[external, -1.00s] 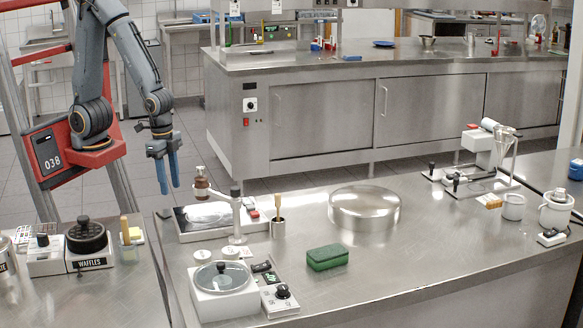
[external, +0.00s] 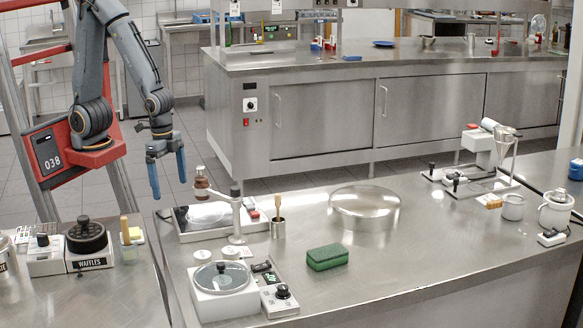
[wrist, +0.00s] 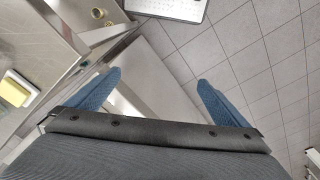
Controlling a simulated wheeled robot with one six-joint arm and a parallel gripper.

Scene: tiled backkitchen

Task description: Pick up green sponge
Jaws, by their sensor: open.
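The green sponge (external: 327,257) lies flat on the steel worktop (external: 400,262) in the external view, front and centre. My gripper (external: 169,190) hangs fingers down at the left, beyond the worktop's left end and well apart from the sponge. Its two blue fingers are spread and nothing is between them. In the wrist view my gripper (wrist: 155,95) also shows open, with floor tiles and a steel counter edge below. The green sponge does not show in the wrist view.
A steel dome (external: 364,203) sits behind the sponge.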

